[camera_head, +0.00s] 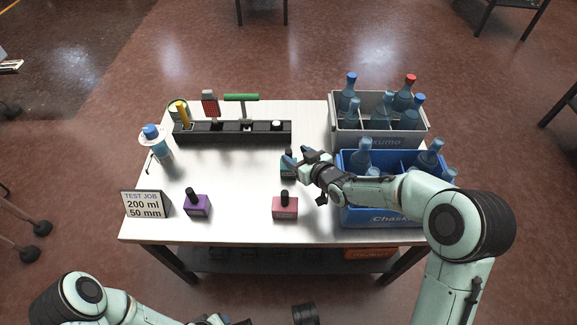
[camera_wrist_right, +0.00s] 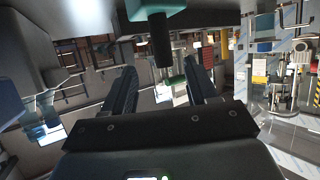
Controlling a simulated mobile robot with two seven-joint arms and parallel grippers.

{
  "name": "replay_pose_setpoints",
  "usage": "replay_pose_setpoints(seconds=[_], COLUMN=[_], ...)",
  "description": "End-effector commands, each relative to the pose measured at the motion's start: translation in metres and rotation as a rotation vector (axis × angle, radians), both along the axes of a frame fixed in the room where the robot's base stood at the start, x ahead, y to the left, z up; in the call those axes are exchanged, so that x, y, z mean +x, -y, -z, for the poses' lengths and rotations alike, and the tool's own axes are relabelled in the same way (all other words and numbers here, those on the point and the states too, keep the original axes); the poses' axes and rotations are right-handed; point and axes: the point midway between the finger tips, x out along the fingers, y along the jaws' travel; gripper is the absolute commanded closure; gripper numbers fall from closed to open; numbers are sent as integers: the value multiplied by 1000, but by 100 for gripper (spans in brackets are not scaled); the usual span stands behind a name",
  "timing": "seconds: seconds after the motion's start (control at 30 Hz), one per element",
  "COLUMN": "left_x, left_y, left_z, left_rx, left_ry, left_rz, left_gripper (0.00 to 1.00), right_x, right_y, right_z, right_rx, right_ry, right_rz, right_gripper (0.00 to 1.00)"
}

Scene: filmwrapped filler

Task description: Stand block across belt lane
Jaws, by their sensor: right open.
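I cannot make out a belt lane or a block that is clearly the task's. My right gripper (camera_head: 296,160) is open above the middle of the white table (camera_head: 240,180), beside a teal bottle (camera_head: 287,168) that it partly hides. In the right wrist view, the teal bottle (camera_wrist_right: 153,9) shows at the top with its black cap pointing down, in the gap between the open fingers of the right gripper (camera_wrist_right: 160,88). I cannot tell whether they touch. My left arm shows at the bottom left of the head view; its fingers are not clear.
A pink bottle (camera_head: 285,208), a purple bottle (camera_head: 197,206) and a sign (camera_head: 146,204) stand near the front edge. A black rack (camera_head: 220,137) holds tools at the back. Grey (camera_head: 345,139) and blue crates (camera_head: 358,215) with bottles fill the right side. The table's centre-left is clear.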

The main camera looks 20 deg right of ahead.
Motion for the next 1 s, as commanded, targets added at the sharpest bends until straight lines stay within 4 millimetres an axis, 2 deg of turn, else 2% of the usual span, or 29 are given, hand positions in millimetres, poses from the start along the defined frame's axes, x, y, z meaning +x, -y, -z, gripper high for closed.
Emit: replay_pose_setpoints(seconds=[0.13,0.3,0.57,0.73,0.77,1.0], left_x=[9,16,17,16,16,16], left_y=[-5,-8,-9,-9,-9,-9], left_z=[9,12,11,11,11,11], left_rx=[13,21,22,22,22,22], left_ry=[23,40,43,42,42,42], left_rz=[-11,-17,-18,-18,-18,-18], left_gripper=[57,57,57,57,57,57], right_x=[19,35,37,36,36,37], right_y=[-14,-18,-18,-18,-18,-18], right_z=[13,19,18,18,18,17], right_rx=[2,0,0,0,0,1], right_ry=[-1,0,0,0,0,2], right_rz=[-2,-1,0,0,0,0], right_gripper=[42,42,42,97,100,100])
